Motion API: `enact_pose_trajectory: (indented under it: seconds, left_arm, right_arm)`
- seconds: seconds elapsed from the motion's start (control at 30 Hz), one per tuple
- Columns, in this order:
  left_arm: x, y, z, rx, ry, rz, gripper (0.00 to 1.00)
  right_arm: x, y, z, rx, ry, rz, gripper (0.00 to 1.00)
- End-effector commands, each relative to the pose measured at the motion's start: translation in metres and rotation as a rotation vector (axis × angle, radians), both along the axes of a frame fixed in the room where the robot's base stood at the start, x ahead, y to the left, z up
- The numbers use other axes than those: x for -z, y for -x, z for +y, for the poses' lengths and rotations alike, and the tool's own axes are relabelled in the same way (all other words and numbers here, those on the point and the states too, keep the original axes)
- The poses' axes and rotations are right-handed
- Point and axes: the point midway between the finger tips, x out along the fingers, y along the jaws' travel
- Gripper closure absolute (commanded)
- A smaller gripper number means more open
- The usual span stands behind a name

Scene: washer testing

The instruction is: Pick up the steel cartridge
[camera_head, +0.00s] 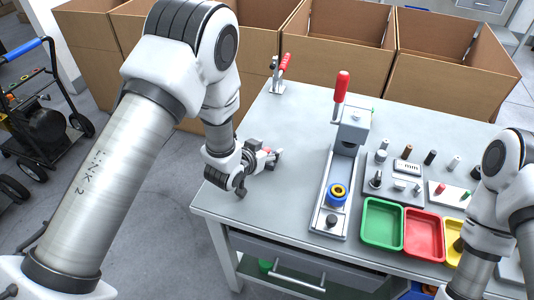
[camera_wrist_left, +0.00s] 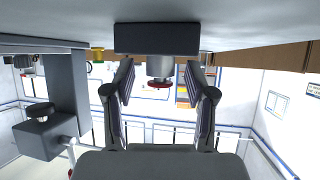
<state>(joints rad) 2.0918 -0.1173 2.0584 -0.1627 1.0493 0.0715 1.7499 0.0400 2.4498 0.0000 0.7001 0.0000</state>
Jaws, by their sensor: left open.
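The steel cartridge, a grey cylinder with a red end, sits on a dark block in the left wrist view (camera_wrist_left: 159,69), which is upside down. There it appears between the spread fingers of my left gripper (camera_wrist_left: 160,78). In the head view, my left gripper (camera_head: 260,168) is low over the table's left part, and the cartridge's red end (camera_head: 267,151) shows beside it, partly hidden. The gripper is open; I cannot see any finger contact with the cartridge. My right arm comes in at the right edge, but its gripper is not clearly visible.
A press with a red handle (camera_head: 341,87) stands right of my left gripper. Green (camera_head: 366,240), red (camera_head: 407,246) and yellow trays lie beyond it, below a block of small parts (camera_head: 384,196). A red toggle clamp (camera_head: 285,62) is at the back. The table (camera_head: 305,125) between is clear.

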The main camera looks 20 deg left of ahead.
Motion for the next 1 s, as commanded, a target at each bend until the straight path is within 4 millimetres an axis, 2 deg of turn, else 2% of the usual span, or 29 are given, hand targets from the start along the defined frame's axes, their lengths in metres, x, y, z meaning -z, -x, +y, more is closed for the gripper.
enact_pose_trajectory:
  seconds: [0.03,0.07,0.1,0.2,0.63,0.77,0.9,1.0]
  left_arm:
    - [0.000,0.000,0.000,0.000,0.000,0.000,0.45]
    - [0.000,0.000,0.000,0.000,0.000,0.000,0.52]
    - [0.000,0.000,0.000,0.000,0.000,0.000,0.66]
    - [0.000,0.000,0.000,0.000,0.000,0.000,1.00]
    - [-0.003,0.001,0.000,0.000,0.000,0.001,1.00]
    - [-0.014,0.000,0.000,0.000,-0.001,-0.001,1.00]
    - [-0.034,0.000,0.000,0.001,-0.001,-0.002,1.00]
    - [-0.035,0.018,0.002,0.000,-0.001,0.004,1.00]
  right_arm:
    - [0.000,0.000,0.000,0.000,0.000,0.000,0.60]
    - [0.000,0.000,0.000,0.000,0.000,0.000,0.60]
    - [0.000,0.000,0.000,0.000,0.000,0.000,0.60]
    - [0.000,0.000,0.000,0.000,0.000,0.000,0.60]
    - [0.001,0.000,0.000,0.000,0.000,0.000,0.60]
    - [0.002,0.000,0.000,0.000,0.000,0.000,0.60]
    - [0.005,0.000,0.000,0.000,0.000,0.000,0.60]
    - [0.009,0.000,0.000,0.000,0.000,0.000,0.60]
